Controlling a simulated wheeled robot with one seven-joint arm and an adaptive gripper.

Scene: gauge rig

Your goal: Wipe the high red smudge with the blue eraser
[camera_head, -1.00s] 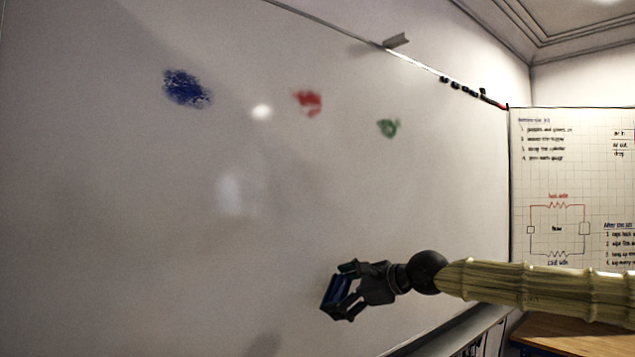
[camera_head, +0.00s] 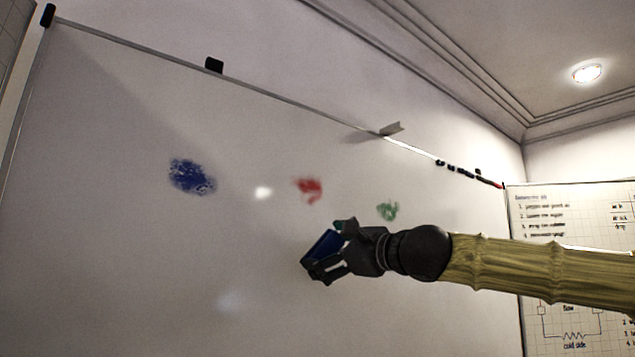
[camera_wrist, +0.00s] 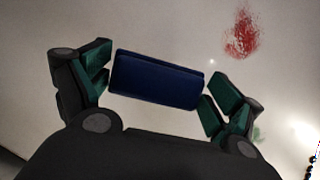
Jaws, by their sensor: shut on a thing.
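The red smudge (camera_head: 309,190) is on the whiteboard (camera_head: 120,260), between a blue smudge and a green one. It also shows at the upper right of the wrist view (camera_wrist: 241,35). My gripper (camera_head: 325,256) is shut on the blue eraser (camera_head: 326,245), below the red smudge in the head view. In the wrist view the eraser (camera_wrist: 157,80) lies crosswise between the two dark green finger pads, slightly tilted. The eraser does not overlap the red smudge in either view. I cannot tell whether it touches the board.
A blue smudge (camera_head: 192,177) is on the left of the board and a green smudge (camera_head: 387,210) on the right, just above my wrist. Small dark items (camera_head: 455,167) sit along the top edge.

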